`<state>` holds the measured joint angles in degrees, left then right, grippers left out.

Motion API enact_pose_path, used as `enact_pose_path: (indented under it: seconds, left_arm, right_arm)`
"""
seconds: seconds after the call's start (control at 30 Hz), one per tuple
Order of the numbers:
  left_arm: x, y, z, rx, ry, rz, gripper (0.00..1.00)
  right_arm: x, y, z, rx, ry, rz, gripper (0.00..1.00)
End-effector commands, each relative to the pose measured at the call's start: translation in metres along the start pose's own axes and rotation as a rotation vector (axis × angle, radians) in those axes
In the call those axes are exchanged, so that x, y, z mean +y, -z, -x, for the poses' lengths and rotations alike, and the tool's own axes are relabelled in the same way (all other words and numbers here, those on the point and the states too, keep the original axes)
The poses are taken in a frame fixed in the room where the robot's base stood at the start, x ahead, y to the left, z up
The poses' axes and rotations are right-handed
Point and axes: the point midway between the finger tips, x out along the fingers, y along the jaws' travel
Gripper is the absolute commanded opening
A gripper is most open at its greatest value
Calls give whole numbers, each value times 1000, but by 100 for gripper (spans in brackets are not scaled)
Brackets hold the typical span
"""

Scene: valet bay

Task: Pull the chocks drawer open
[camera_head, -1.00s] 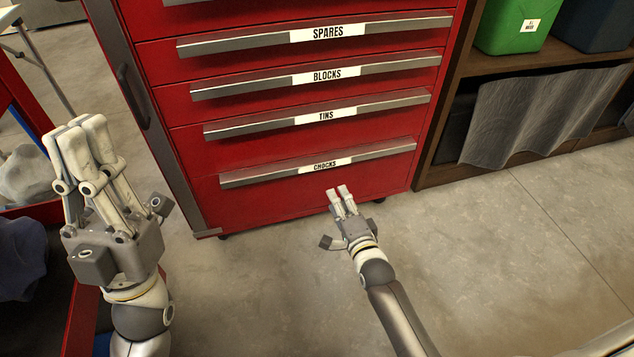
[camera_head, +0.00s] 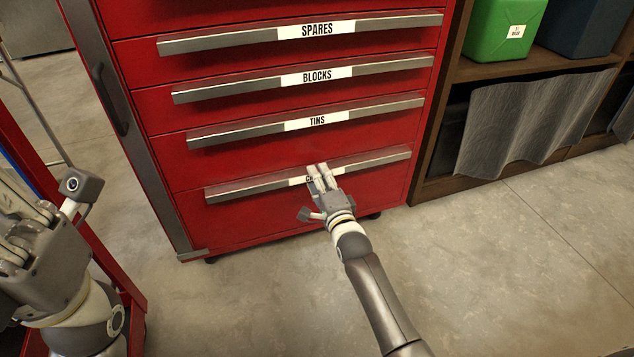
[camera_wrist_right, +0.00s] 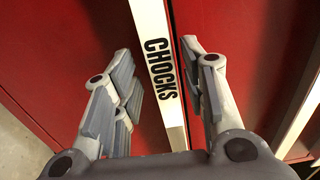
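The chocks drawer (camera_head: 250,220) is the lowest red drawer of the cabinet, and its front looks flush with the cabinet. Its grey handle (camera_head: 240,190) runs across the top of the front. My right gripper (camera_head: 317,172) is at the middle of this handle and covers most of its label. In the right wrist view the CHOCKS label (camera_wrist_right: 160,68) on the handle lies between the fingers of the right gripper (camera_wrist_right: 160,75). The fingers are apart, with gaps to the handle on both sides. My left gripper (camera_head: 25,215) is at the left edge, partly cut off, its fingertips out of frame.
Drawers labelled TINS (camera_head: 317,121), BLOCKS (camera_head: 317,75) and SPARES (camera_head: 317,30) are above, all looking shut. A brown shelf (camera_head: 440,150) with a green container (camera_head: 505,25) and a grey cloth (camera_head: 530,120) stands to the right. The floor (camera_head: 480,270) in front is clear.

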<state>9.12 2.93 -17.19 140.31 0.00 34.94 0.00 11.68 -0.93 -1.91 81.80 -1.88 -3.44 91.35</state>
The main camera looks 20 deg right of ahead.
Motion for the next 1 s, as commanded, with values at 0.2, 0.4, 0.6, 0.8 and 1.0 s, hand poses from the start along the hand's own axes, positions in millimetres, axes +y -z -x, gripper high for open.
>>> enact_pose_path:
  seconds: [0.2,0.4,0.6,0.8,1.0]
  left_arm:
    - [2,3,-3,25,-10,-3,0]
    - [2,4,-5,27,-11,-4,0]
    - [2,3,-5,27,-11,-4,0]
    - [2,4,-5,27,-11,-3,0]
    - [2,3,-5,27,-11,-3,0]
  right_arm:
    - [1,0,-15,0,-1,-1,39]
    - [0,0,-17,0,-1,0,39]
    - [0,0,-17,0,-1,0,30]
    - [0,0,-16,0,-2,0,5]
    - [2,0,-16,0,-5,0,0]
